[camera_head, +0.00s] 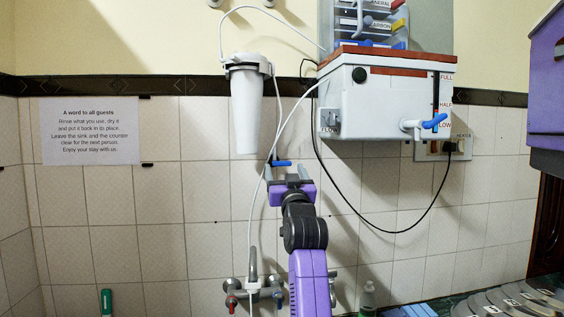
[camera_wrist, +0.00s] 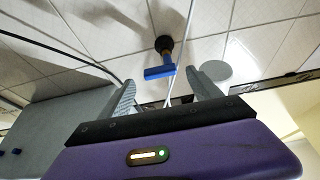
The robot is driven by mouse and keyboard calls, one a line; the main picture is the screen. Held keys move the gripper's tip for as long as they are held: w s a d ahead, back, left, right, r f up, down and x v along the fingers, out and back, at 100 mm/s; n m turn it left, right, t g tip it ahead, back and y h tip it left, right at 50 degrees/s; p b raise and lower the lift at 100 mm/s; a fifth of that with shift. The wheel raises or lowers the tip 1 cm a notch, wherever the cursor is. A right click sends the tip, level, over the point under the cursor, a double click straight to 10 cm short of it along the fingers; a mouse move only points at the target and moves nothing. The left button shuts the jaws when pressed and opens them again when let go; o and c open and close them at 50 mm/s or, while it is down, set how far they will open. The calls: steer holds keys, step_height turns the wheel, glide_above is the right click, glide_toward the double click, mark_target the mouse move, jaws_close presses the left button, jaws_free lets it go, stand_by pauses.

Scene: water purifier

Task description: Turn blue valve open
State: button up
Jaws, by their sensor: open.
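The blue valve handle (camera_head: 282,163) shows in the head view just above my gripper (camera_head: 286,171), in front of the tiled wall. In the wrist view the blue valve handle (camera_wrist: 160,72) is a short bar on a dark round wall fitting. It lies in the gap between the two grey fingertips of my gripper (camera_wrist: 162,82), seemingly beyond them. My gripper is open and holds nothing. Whether a finger touches the handle cannot be told. My gripper hides the lower part of the valve in the head view.
A white filter canister (camera_head: 246,108) hangs at upper left of my gripper. A white tank (camera_head: 375,100) with a blue-handled tap (camera_head: 434,122) is at the right. A thin white tube passes close to the valve, and a black cable (camera_head: 393,231) loops below the tank. A faucet (camera_head: 254,286) is below.

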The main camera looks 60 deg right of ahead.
mark_target(283, 165)
steer(key=shift+p+x, duration=0.55)
steer(key=shift+x, duration=2)
steer(key=shift+a, duration=0.1)
steer(key=c, duration=1.4)
